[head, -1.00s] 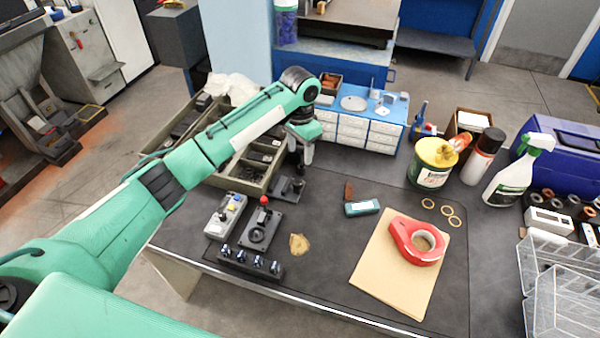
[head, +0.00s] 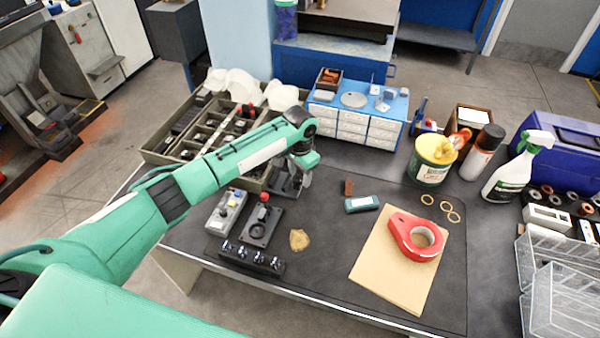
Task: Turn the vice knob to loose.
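A small dark device, which looks like the vice (head: 280,186), sits on the black bench mat just in front of the parts tray. Its knob is not clear; my gripper covers part of the device. My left arm reaches in from the left, and its gripper (head: 304,181) points down at the right side of the vice, very close to it. I cannot tell whether it touches. The fingers are too small and dark to show whether they are open or shut. My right gripper is not in view.
A joystick box (head: 259,228), a button box (head: 226,214) and a row of knobs (head: 252,260) stand in front of the vice. A parts tray (head: 160,158) is behind.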

